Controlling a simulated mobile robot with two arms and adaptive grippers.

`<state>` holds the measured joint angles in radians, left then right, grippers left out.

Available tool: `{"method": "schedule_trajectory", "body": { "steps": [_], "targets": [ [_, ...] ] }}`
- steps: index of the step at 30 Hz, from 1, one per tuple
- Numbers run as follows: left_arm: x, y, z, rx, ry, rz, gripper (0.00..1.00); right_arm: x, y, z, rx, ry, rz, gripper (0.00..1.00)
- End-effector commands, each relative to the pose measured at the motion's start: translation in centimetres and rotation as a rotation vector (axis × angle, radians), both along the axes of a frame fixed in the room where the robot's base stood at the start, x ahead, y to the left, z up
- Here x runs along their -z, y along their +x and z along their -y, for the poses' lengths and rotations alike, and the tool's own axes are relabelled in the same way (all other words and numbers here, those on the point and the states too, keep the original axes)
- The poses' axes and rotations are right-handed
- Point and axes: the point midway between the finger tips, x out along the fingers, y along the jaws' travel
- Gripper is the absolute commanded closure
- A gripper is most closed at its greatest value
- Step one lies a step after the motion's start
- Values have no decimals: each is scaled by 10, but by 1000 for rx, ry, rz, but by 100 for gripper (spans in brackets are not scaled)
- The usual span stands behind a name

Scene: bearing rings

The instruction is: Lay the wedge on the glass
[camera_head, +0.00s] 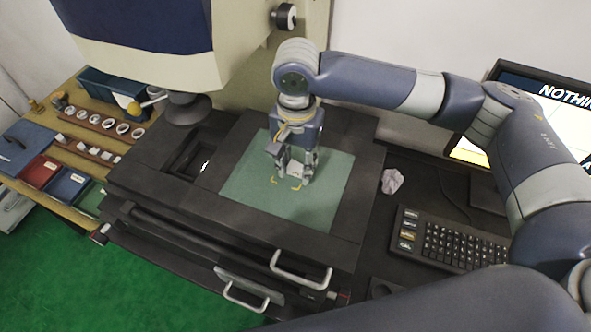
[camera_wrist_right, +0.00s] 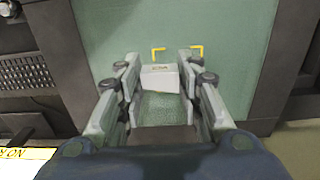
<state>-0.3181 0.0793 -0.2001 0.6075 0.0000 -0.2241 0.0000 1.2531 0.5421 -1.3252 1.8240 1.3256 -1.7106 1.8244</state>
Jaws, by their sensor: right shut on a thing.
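The green glass plate (camera_head: 245,192) is set in the dark stage of a measuring machine; it also fills the upper part of the right wrist view (camera_wrist_right: 225,25). My right gripper (camera_head: 292,176) is over the middle of the glass, pointing down. Its fingers are shut on the wedge, a small pale grey block (camera_wrist_right: 160,78) with a dark mark on its top. Yellow corner marks (camera_wrist_right: 197,50) on the glass lie just beyond the wedge. I cannot tell whether the wedge touches the glass. My left gripper is not in view.
The machine's white and blue head (camera_head: 150,60) overhangs the stage at the back left. A keyboard (camera_head: 450,240), crumpled paper (camera_head: 392,181) and monitor (camera_head: 520,100) stand at the right. A wooden bench (camera_head: 70,115) with rings and trays is at the left.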

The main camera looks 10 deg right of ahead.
Motion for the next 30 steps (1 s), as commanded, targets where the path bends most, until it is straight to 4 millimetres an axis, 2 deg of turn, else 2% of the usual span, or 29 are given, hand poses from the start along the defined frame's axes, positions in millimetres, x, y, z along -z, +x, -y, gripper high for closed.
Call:
{"method": "schedule_trajectory", "body": {
  "steps": [4,9,13,19,20,21,22,30],
  "targets": [
    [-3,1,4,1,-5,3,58,14,-1,1,-1,-2,-3,94],
    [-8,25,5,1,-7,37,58,36,-1,1,-1,-1,-2,94],
    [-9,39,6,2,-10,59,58,39,0,0,-1,-1,1,94],
    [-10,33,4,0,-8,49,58,40,0,0,-1,-1,-1,94],
    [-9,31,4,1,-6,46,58,40,0,1,-1,-1,1,60],
    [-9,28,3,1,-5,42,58,40,0,0,-1,-1,1,51],
    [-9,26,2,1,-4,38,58,40,0,0,-1,-1,1,47],
    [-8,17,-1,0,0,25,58,40,0,0,-1,-1,1,47]
  ]
}}
